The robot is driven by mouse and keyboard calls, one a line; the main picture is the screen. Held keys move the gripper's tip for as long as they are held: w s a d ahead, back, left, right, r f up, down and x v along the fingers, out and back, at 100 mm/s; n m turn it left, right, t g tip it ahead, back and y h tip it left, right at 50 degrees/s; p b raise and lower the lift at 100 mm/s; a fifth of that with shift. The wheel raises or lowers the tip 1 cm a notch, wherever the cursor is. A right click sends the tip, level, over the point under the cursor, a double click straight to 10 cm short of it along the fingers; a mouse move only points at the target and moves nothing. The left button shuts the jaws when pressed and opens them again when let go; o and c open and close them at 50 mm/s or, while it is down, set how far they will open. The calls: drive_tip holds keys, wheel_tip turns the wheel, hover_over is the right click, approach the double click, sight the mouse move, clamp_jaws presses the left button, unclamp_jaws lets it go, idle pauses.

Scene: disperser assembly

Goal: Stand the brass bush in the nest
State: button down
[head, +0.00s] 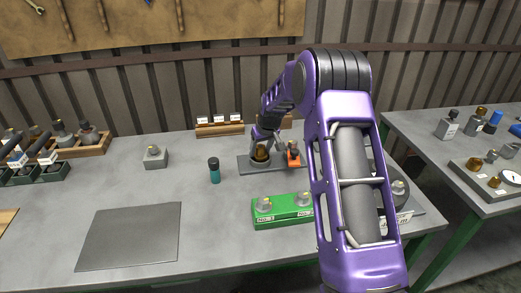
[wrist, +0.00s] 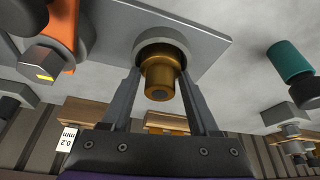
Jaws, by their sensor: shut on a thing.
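The brass bush (wrist: 160,83) is upright between the two fingers of my gripper (wrist: 160,74) in the wrist view, and the fingers are shut on it. Its far end meets a round grey ring, the nest (wrist: 165,40), on a flat grey plate (wrist: 205,35). The ring hides that end, so I cannot tell how deep the bush sits. In the head view the bush (head: 261,153) shows over the plate (head: 250,170), below my gripper (head: 262,143), with the nest mostly hidden.
An orange clamp (head: 293,157) stands close to the right of the bush. A teal-bodied bottle (head: 214,171) stands left of the plate, and a green block with metal parts (head: 283,221) lies in front. A dark mat (head: 130,237) at front left is bare.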

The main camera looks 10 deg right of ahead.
drive_tip(key=shift+s+f+b, duration=0.2)
drive_tip(key=shift+f+b, duration=0.3)
drive_tip(key=shift+f, duration=0.15)
drive_tip(key=shift+c, duration=0.8)
unclamp_jaws()
drive_tip(key=shift+s+f, duration=0.1)
drive_tip(key=shift+f, duration=0.05)
drive_tip(key=shift+r+p, duration=0.35)
drive_tip(key=shift+r, duration=0.05)
drive_tip(key=v, duration=1.2)
drive_tip(key=shift+w+r+p, duration=0.25)
drive_tip(key=shift+r+p, duration=0.05)
drive_tip(key=shift+r, duration=0.1)
